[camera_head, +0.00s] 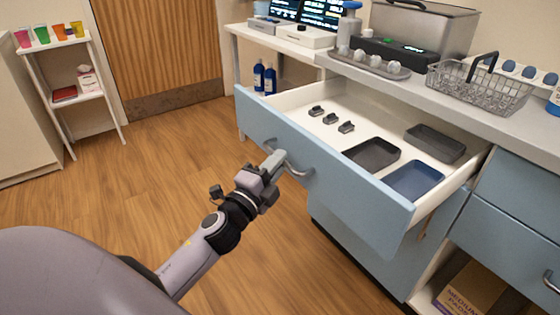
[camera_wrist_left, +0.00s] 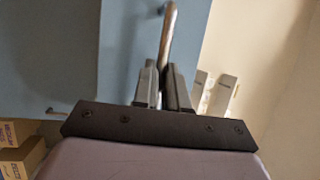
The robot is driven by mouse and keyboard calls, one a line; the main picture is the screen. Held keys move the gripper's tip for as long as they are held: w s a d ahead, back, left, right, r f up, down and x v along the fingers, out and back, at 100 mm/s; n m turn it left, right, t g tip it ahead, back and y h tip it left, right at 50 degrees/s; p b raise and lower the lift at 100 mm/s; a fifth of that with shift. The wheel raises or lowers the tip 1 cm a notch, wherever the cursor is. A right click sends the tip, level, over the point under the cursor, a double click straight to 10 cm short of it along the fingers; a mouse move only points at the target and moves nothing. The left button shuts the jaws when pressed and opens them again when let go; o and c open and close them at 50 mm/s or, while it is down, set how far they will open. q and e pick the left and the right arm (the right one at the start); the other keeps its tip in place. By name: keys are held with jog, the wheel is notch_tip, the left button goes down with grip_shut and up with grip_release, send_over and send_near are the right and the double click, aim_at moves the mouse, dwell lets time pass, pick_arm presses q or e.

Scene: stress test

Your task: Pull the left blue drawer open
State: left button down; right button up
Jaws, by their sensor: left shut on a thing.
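The left blue drawer (camera_head: 337,178) stands well out from the counter, so its white inside shows in the head view. Its curved metal handle (camera_head: 291,165) is on the front. In the left wrist view, the two fingers (camera_wrist_left: 165,88) are closed around the handle bar (camera_wrist_left: 168,35). Inside the drawer lie several small dark pieces, two dark trays (camera_head: 372,153) and a blue tray (camera_head: 414,180). My right gripper is in neither view.
The counter above carries a wire basket (camera_head: 480,88), a tray of white balls (camera_head: 368,65) and a metal box. Another blue drawer (camera_head: 515,245) is at the right, above a shelf with a cardboard box (camera_head: 468,290). Open wooden floor (camera_head: 130,180) lies left of the drawer.

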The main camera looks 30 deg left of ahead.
pick_arm(q)
jog(key=shift+s+a, duration=0.15)
jog(key=shift+s, duration=0.3)
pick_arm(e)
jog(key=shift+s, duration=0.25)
pick_arm(q)
jog(key=c, duration=1.2)
grip_release()
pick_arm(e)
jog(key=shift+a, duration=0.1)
pick_arm(q)
jog(key=shift+o, duration=0.2)
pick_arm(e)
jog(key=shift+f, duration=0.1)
pick_arm(q)
jog(key=s+f, duration=0.1)
jog(key=s, duration=0.6)
jog(key=shift+b, duration=0.3)
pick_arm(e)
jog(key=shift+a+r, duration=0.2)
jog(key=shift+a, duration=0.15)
pick_arm(q)
jog(key=shift+f, duration=0.1)
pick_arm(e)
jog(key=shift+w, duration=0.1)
